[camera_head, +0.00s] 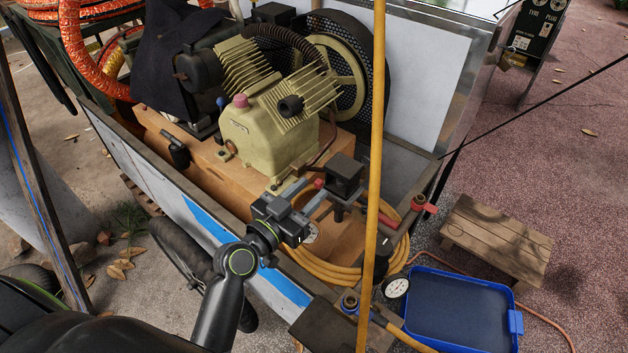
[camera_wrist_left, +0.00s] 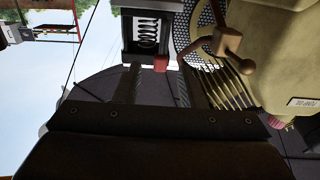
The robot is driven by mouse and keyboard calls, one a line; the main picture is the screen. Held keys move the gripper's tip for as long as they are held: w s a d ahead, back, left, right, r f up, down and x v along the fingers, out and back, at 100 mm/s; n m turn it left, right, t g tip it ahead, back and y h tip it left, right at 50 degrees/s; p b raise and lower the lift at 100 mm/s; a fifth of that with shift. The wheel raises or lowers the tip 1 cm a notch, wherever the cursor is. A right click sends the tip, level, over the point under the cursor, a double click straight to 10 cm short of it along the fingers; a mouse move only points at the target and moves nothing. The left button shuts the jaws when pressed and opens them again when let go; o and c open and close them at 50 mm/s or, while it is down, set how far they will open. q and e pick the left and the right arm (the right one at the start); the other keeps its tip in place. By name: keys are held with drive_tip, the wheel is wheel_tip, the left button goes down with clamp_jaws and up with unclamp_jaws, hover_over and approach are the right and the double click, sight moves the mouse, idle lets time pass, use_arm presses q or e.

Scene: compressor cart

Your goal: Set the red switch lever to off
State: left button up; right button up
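The red switch lever (camera_head: 319,184) is a small red tip on the left side of the black switch box (camera_head: 343,176), above the cart's near end. In the left wrist view the red lever (camera_wrist_left: 160,63) hangs at the edge of the switch box, whose face shows a dark coil (camera_wrist_left: 147,35). My left gripper (camera_head: 314,192) is open, with its two fingers pointing at the switch box. In the wrist view the lever appears between the fingertips (camera_wrist_left: 159,76), with gaps on both sides; contact cannot be told. My right gripper is not in view.
The beige compressor (camera_head: 265,130) stands left of the switch box.

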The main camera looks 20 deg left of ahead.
sight(322, 187)
use_arm(q)
drive_tip(key=shift+x, duration=1.15)
drive_tip(key=shift+c, duration=0.5)
clamp_jaws()
